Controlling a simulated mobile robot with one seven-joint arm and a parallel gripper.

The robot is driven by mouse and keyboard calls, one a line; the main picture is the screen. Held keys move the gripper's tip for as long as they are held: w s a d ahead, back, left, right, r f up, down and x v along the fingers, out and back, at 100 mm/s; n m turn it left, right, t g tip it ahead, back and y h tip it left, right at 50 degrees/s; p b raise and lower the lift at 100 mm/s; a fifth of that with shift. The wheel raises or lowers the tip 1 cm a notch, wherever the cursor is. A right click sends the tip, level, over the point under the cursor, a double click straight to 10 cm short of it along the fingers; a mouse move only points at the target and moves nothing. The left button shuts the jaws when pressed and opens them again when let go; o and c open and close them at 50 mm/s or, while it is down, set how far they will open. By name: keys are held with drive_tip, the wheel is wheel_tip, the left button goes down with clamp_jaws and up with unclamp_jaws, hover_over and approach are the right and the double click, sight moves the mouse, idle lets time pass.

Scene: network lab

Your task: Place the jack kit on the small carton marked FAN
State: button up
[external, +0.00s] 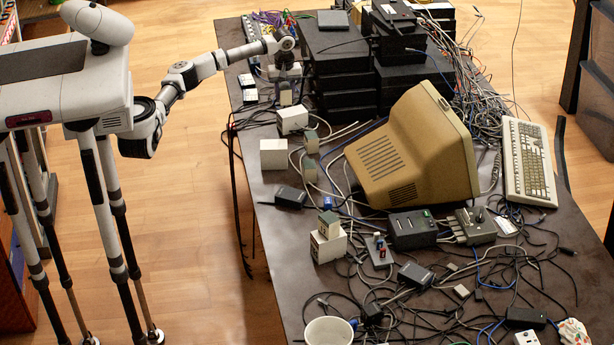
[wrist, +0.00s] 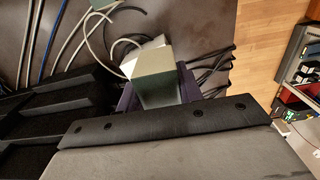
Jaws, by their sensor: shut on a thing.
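My gripper (external: 286,76) is at the far left part of the table, pointing down, shut on a small box with an olive-green face. I take this box to be the jack kit (wrist: 165,66); in the wrist view it sits between the dark fingers. Its label cannot be read. In the external view a small grey-green box (external: 286,97) shows right under the gripper. Several small white cartons stand along the table's left side, one (external: 292,119) just in front of the gripper and one (external: 274,153) nearer. No FAN mark is legible, so I cannot tell which carton it is.
Black stacked devices (external: 338,75) stand close right of my gripper. A beige monitor (external: 410,150) and keyboard (external: 528,165) are further right. Similar grey-green boxes (external: 311,142) stand nearby, and one (external: 328,224) rests on a white carton (external: 327,247). Loose cables cover much of the table.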

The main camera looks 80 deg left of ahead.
drive_tip(key=shift+f+p, duration=0.6)
drive_tip(key=shift+f, duration=2.45)
drive_tip(key=shift+f, duration=0.1)
drive_tip(key=o, duration=1)
drive_tip(key=shift+o, duration=0.2)
